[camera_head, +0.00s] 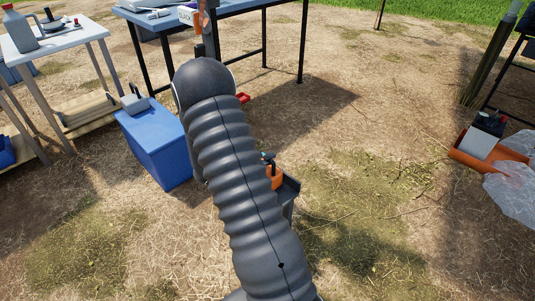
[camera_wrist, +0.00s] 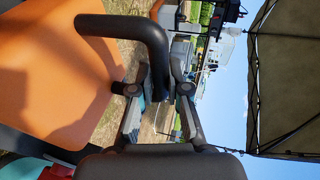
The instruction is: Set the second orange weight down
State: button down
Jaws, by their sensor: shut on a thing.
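In the wrist view a large orange weight (camera_wrist: 65,85) fills the left side, with a thick black handle (camera_wrist: 125,28) curving out of it. My gripper (camera_wrist: 159,85) is shut on that handle. The wrist picture is turned sideways, with the sky at right, so the weight hangs on the ground side of the fingers. In the head view my ribbed arm hides most of what is behind it.
A blue box (camera_head: 155,145) stands left of my arm, by a white table (camera_head: 55,38). A blue-topped table (camera_head: 235,8) is at the back. An orange tray (camera_head: 465,155) and clear plastic bags (camera_head: 512,190) lie at the right. Open straw-covered ground (camera_head: 370,150) lies between.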

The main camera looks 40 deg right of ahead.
jog(key=shift+f, duration=0.1)
jog(key=c, duration=1.6)
grip_release()
jog(key=shift+f, duration=0.2)
jog(key=o, duration=0.4)
jog(key=shift+o, duration=0.2)
jog(key=shift+r, duration=0.15)
